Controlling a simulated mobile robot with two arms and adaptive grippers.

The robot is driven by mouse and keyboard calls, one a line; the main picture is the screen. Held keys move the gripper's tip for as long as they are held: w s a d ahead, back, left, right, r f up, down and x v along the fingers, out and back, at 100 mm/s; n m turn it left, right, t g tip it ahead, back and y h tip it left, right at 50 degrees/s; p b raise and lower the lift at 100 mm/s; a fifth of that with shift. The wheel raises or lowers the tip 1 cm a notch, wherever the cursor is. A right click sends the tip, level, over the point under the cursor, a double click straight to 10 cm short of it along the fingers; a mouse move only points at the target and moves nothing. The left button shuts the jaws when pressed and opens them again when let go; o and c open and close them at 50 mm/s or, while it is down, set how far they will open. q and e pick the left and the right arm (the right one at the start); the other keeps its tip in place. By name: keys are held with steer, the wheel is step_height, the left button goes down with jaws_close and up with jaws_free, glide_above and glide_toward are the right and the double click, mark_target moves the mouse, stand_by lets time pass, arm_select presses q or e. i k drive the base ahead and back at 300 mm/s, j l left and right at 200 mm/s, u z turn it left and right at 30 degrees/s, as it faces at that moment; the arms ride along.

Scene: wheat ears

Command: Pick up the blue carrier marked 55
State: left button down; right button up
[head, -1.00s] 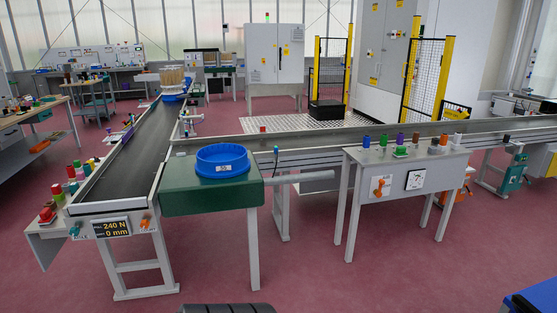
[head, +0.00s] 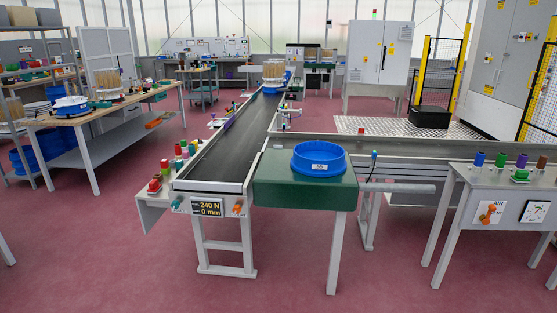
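A round blue carrier (head: 319,160) with a raised rim stands upright on the green top of a stand (head: 305,188) at the end of the conveyor. It looks empty. A small white label on its front bears a two-digit number, too small to read surely. Another blue carrier (head: 273,87), holding a bundle of wheat ears (head: 274,70), stands at the far end of the conveyor. A further blue-and-white carrier (head: 71,105) sits on the wooden table at the left. Neither of my grippers is in view.
The black conveyor belt (head: 230,145) runs away from me beside the green stand. A grey control table (head: 500,185) stands at the right, and a wooden workbench (head: 110,110) at the left. The red floor (head: 130,275) in front is clear.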

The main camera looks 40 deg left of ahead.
mark_target(321, 159)
steer(key=u, duration=1.1)
steer(key=i+j+z, duration=0.1)
steer(key=i+j, duration=0.15)
steer(key=i, duration=0.15)
steer(key=i+j, duration=0.3)
steer(key=i+z, duration=0.05)
steer(key=i, duration=0.05)
